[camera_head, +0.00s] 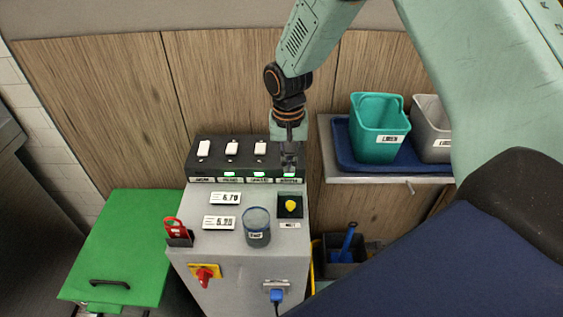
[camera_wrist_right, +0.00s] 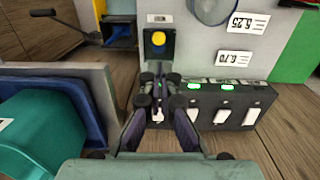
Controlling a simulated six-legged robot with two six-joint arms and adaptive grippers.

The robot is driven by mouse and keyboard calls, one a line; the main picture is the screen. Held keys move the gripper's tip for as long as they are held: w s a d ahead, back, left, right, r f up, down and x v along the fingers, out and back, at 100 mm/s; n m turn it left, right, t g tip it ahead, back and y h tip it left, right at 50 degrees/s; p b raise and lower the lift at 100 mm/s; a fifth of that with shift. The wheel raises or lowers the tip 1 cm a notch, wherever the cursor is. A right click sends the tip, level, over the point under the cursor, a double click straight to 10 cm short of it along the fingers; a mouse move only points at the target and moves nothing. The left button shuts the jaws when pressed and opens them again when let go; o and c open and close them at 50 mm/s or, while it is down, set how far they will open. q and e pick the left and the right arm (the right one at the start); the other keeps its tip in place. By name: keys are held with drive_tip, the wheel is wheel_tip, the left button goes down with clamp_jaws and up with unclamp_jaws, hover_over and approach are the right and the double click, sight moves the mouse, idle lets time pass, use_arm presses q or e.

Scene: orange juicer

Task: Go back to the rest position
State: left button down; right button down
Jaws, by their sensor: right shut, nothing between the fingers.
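My right gripper (camera_head: 289,163) is shut and empty, pointing down over the right end of the black switch box (camera_head: 222,152) on the grey machine. In the right wrist view the gripper (camera_wrist_right: 160,85) covers the end of the switch box (camera_wrist_right: 240,104). I cannot tell whether the fingertips touch it. Three white switches show on the box in the head view; the spot at its right end is hidden behind the gripper. Green lights show along its front edge, the rightmost (camera_head: 289,174) just below the gripper. My left gripper is not in view.
The machine top (camera_head: 193,247) carries a glass (camera_head: 257,228), a yellow button (camera_head: 291,205), price tags and a red item (camera_head: 174,227). A teal bin (camera_head: 378,125) and a grey bin (camera_head: 431,128) stand on a shelf to the right. A green lid (camera_head: 125,245) lies left.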

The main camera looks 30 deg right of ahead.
drive_tip(key=s+a+f+n+y, duration=0.1)
drive_tip(key=s+a+f+n, duration=0.35)
drive_tip(key=s+f, duration=0.95)
drive_tip(key=s+a+f+n, duration=0.1)
drive_tip(key=s+a, duration=0.2)
drive_tip(key=s, duration=1.4)
wheel_tip(320, 180, down, 21)
drive_tip(key=b, duration=2.1)
drive_tip(key=shift+d+f+h, duration=0.2)
drive_tip(key=shift+d+h, duration=0.05)
drive_tip(key=shift+h, duration=0.05)
